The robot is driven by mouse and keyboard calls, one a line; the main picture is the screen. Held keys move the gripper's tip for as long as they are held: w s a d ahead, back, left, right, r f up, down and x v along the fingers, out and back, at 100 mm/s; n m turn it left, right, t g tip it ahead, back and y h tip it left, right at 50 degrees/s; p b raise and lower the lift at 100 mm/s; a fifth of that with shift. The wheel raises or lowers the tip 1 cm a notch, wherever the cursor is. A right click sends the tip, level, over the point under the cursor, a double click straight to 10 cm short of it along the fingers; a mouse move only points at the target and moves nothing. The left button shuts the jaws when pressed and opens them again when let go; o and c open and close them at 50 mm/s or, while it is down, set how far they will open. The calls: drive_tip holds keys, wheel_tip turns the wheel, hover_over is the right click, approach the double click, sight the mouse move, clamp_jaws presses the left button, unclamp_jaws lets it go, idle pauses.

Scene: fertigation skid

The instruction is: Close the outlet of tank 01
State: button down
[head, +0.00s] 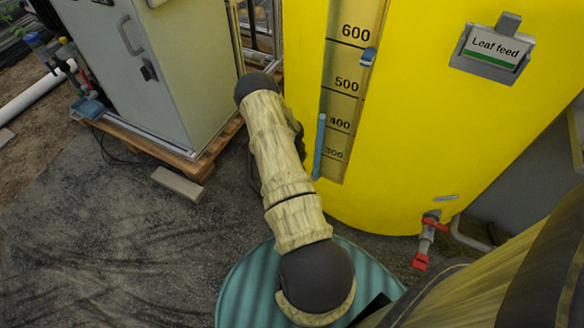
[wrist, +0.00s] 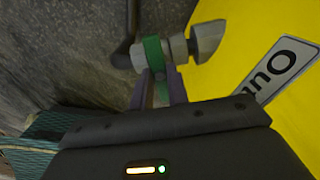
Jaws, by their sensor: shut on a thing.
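In the wrist view my gripper (wrist: 160,88) is shut on a green valve handle (wrist: 153,52). The handle sits across a grey valve body (wrist: 178,48) with a wider pale end (wrist: 208,40), beside a yellow tank (wrist: 240,75). A white label (wrist: 278,68) on the tank is cut off and tilted, so no tank number reads. In the head view my gripper and the green handle do not show. A large yellow tank (head: 400,130) there has a "Leaf feed" card (head: 493,47) and a red-handled outlet valve (head: 429,240) low down.
A grey cabinet (head: 175,75) stands on a wooden pallet (head: 205,155) at the left, with a loose block (head: 178,184) in front. A teal ribbed round lid (head: 245,290) is below my arm. Dark floor (head: 90,240) is open at the lower left.

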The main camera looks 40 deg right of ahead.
drive_tip(key=c, duration=1.4)
unclamp_jaws()
drive_tip(key=shift+o, duration=0.2)
wheel_tip(320, 180, up, 17)
drive_tip(key=p, duration=0.5)
drive_tip(key=shift+r+p, duration=0.2)
drive_tip(key=shift+p, duration=0.15)
